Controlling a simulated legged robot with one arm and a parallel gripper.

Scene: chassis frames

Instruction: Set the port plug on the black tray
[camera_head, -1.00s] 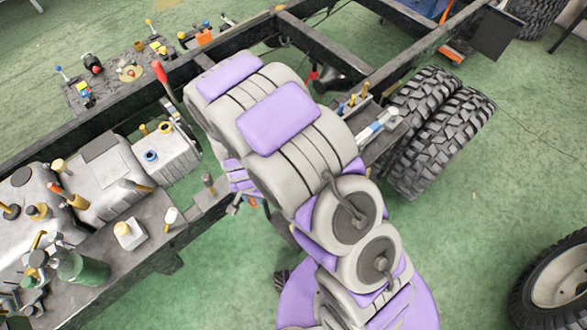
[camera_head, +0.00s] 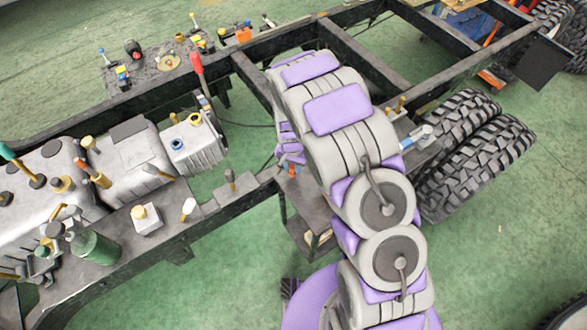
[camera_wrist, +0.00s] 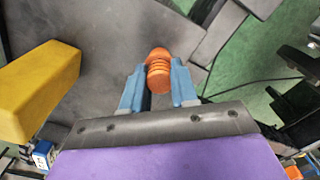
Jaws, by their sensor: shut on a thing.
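The port plug (camera_wrist: 159,74) is an orange, ribbed, rounded piece in the wrist view. My gripper (camera_wrist: 158,88) is shut on it, with a blue finger on each side. A dark grey flat surface (camera_wrist: 105,38) lies beyond the plug; I cannot tell whether it is the black tray. In the head view my gripper (camera_head: 291,160) is beside the chassis rail, partly hidden by my arm, and the plug is too small to make out clearly. A dark tray-like plate (camera_head: 145,86) with several fittings lies at the upper left.
A yellow block (camera_wrist: 38,88) stands close at the left of the wrist view. Grey tanks (camera_head: 130,165), a green cylinder (camera_head: 95,248) and a red-handled lever (camera_head: 197,65) stand along the chassis frame (camera_head: 365,52). Tyres (camera_head: 475,155) are at the right. Green floor is open in front.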

